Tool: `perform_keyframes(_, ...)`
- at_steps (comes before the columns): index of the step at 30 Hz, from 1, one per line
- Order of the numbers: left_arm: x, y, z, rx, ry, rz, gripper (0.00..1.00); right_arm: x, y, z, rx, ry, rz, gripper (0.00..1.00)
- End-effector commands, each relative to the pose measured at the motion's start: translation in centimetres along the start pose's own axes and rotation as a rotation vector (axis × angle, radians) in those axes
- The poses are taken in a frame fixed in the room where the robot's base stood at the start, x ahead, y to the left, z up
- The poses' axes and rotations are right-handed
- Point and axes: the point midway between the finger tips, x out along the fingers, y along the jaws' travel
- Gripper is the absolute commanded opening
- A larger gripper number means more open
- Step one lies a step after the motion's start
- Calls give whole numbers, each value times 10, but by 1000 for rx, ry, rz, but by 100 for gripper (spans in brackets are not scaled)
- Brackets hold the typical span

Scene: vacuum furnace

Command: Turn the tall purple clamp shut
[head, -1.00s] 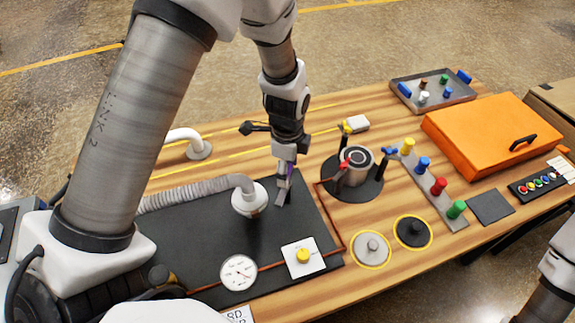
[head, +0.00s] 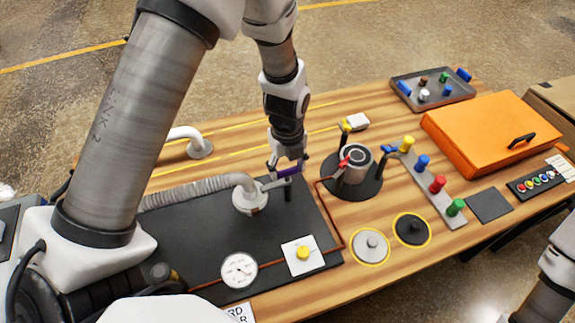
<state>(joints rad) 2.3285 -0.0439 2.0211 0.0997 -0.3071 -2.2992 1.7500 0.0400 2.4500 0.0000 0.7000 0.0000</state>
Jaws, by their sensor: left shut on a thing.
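The tall purple clamp (head: 289,171) shows as a short purple bar between the fingers of my left gripper (head: 287,170). It stands on the dark plate, just right of the white flange (head: 250,198) where the ribbed hose ends. My left gripper points down and is shut on the clamp. The fingers and wrist hide part of the clamp, so I cannot tell how far it is turned. A grey piece reaches from the flange towards the clamp. Of my right arm, only a link shows at the lower right edge; its gripper is out of view.
A round gauge (head: 239,270) and a yellow knob (head: 303,252) sit at the front of the dark plate (head: 200,232). A metal chamber (head: 354,172) with red and blue handles stands close right of the gripper. An orange lid (head: 490,133) lies farther right.

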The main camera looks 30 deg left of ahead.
Motion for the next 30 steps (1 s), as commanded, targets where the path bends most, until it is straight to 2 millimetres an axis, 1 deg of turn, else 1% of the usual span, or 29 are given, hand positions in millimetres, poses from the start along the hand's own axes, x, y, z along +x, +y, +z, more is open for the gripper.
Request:
perform_keyframes(1, 3, 2, -2, 17, 6, 7, 0, 1, 0, 0, 0, 0, 0, 0)
perform_keyframes(7, 3, 2, -2, 68, 6, 7, 0, 1, 0, 0, 0, 0, 0, 0)
perform_keyframes(20, 3, 3, -2, 81, 6, 8, 0, 1, 0, 0, 0, 0, 0, 0)
perform_keyframes(21, 3, 3, -2, 81, 6, 8, 66, 1, 0, 0, 0, 0, 0, 0)
perform_keyframes(23, 3, 3, -2, 81, 6, 8, 87, 1, 0, 0, 0, 0, 0, 0)
perform_keyframes(30, 1, 1, -1, 79, 3, 4, 88, 0, 0, 0, 0, 0, 0, 0)
